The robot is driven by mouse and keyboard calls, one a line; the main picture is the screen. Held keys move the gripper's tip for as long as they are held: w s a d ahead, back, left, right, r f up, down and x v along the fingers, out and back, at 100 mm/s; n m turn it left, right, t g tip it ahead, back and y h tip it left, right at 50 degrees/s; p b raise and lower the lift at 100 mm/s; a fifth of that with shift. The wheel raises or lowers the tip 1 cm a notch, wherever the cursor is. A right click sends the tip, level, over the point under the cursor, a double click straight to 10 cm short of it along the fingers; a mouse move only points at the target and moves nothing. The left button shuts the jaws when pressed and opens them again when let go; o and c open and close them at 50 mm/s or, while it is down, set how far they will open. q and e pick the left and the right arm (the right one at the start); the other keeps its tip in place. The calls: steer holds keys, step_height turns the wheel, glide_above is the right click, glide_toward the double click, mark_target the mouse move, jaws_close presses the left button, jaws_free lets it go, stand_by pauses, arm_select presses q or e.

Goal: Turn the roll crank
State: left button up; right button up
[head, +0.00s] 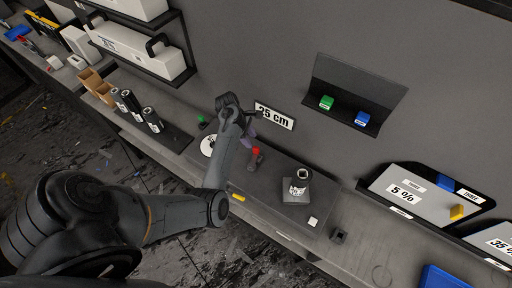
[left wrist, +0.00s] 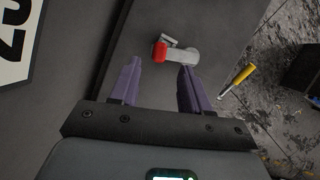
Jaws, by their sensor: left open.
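The roll crank (head: 254,162) shows in the head view as a small piece with a red knob, on the dark bench unit below the "25 cm" label. In the left wrist view the crank (left wrist: 182,57) has a pale grey arm, and its red knob is at the left end. My left gripper (head: 249,138) has purple fingers and is close to the crank in the head view. In the left wrist view the gripper (left wrist: 158,76) is open, its fingers apart and empty, with the crank beyond the tips. My right gripper is not in view.
A yellow-handled tool (head: 238,197) lies at the unit's front edge. A white disc (head: 208,146) sits left of the gripper, partly behind my arm. A dark roll (head: 302,174) stands on a grey block to the right. The "25 cm" label (head: 275,117) is on the wall behind.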

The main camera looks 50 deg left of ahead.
mark_target(256, 147)
arm_select(q)
steer(key=x, duration=0.7)
steer(key=shift+f, duration=0.25)
jaws_close()
